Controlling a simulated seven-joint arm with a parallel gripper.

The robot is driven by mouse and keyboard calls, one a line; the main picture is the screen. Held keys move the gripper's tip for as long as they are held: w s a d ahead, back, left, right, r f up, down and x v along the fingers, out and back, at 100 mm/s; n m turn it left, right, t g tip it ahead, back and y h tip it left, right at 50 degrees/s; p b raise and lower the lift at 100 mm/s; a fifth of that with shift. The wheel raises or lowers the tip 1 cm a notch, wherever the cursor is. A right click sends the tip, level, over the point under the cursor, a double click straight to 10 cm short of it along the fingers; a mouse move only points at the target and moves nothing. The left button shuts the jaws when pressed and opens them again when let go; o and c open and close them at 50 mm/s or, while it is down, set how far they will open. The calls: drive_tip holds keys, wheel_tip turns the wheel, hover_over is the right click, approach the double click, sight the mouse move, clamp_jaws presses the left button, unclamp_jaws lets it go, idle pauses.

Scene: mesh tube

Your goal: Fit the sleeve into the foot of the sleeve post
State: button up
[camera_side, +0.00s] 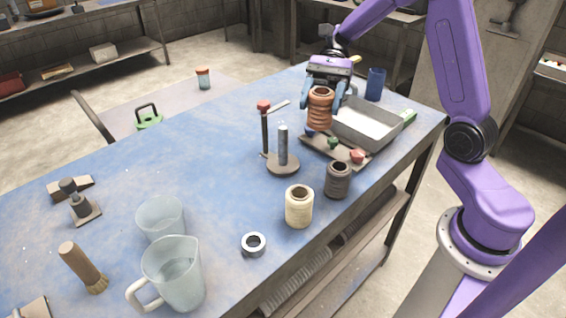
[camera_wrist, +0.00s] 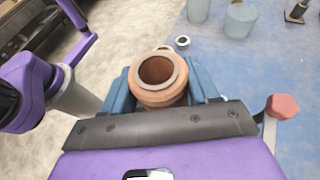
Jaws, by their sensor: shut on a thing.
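My gripper (camera_side: 320,98) is shut on a copper-brown ribbed sleeve (camera_side: 320,112). It holds the sleeve roughly upright above the far right part of the table. In the wrist view the sleeve (camera_wrist: 158,92) sits between the two blue fingers, its round open end facing the camera. The sleeve post (camera_side: 283,145) stands to the left of and nearer than the held sleeve, apart from it. It has a grey upright on a round dark foot (camera_side: 283,168). A black rod with a red knob (camera_side: 264,105) and a pale lever rises beside it. The knob also shows in the wrist view (camera_wrist: 283,106).
A dark board with coloured knobs (camera_side: 315,146) lies below. A dark spool (camera_side: 338,180), cream spool (camera_side: 299,207) and metal ring (camera_side: 244,243) stand nearer.

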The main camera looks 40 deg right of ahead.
sight(284, 141)
drive_tip(key=w+a+r+m+t+y, duration=0.1)
drive_tip(key=w+a+r+m+t, duration=0.35)
drive_tip(key=w+t, duration=0.2)
drive_tip(key=shift+m+g, duration=0.25)
drive_tip(key=shift+m, duration=0.2)
drive_tip(key=f, duration=1.7)
drive_tip(key=shift+w+d+f, duration=0.1)
drive_tip(key=shift+w+d, duration=0.05)
drive_tip(key=shift+w, duration=0.15)
drive_tip(key=shift+f, duration=0.1)
drive_tip(key=o, duration=1.1)
drive_tip(key=shift+d+r, duration=0.2)
drive_tip(key=v, duration=1.1)
drive_tip(key=shift+d, duration=0.35)
